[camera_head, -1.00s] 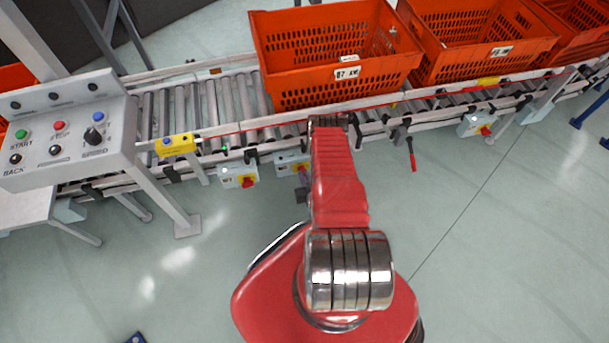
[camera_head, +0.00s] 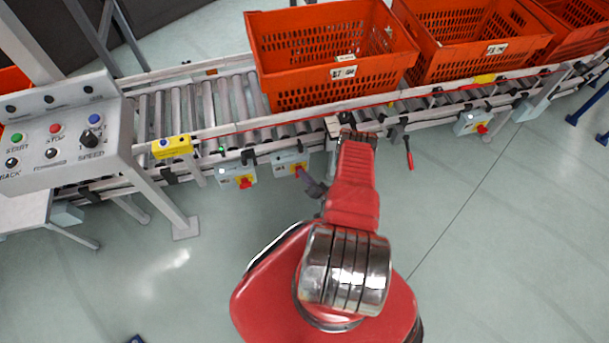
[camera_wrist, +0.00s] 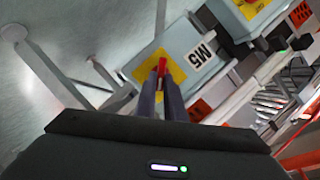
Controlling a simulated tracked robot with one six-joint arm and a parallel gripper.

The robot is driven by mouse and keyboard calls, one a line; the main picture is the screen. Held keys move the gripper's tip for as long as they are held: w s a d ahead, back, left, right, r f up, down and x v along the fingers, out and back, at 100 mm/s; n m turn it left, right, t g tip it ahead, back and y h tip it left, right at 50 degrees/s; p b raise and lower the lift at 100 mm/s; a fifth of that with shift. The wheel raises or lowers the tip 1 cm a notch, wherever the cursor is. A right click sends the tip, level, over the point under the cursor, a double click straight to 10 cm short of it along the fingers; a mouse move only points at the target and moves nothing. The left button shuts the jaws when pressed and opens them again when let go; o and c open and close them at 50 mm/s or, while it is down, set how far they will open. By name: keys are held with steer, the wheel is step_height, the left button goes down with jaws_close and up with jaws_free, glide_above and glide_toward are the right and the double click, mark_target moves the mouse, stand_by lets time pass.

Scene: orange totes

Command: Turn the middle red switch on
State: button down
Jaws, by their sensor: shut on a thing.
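The middle red switch (camera_wrist: 163,67) is a small red rotary knob on a yellow plate. Its grey box (camera_head: 284,160) hangs under the conveyor's front rail. My gripper (camera_wrist: 162,74) has its two dark fingers on either side of the knob, shut on it. In the head view my gripper (camera_head: 300,171) reaches the box from the lower right, and its fingertips hide most of the knob. The wrist view shows the knob's top between the fingertips; the lower part is hidden.
Similar boxes with red switches hang to the left (camera_head: 244,183) and right (camera_head: 482,129). Orange totes (camera_head: 335,85) stand on the roller conveyor (camera_head: 180,105). A button panel (camera_head: 65,130) stands at left.

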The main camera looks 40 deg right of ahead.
steer(key=shift+w+d+f+m+t+y, duration=0.15)
steer(key=shift+d+m+t, duration=0.15)
steer(key=shift+m, duration=0.4)
steer(key=shift+d+m+t+y, duration=0.15)
steer(key=shift+m+t, duration=0.15)
steer(key=shift+m, duration=0.4)
steer(key=shift+d, duration=0.1)
steer(key=c, duration=1.9)
jaws_free()
steer(key=shift+o, duration=0.3)
steer(key=shift+a, duration=0.2)
steer(key=shift+f, duration=0.1)
steer(key=v, duration=1.3)
steer(key=shift+s, duration=0.45)
steer(key=shift+f, duration=0.1)
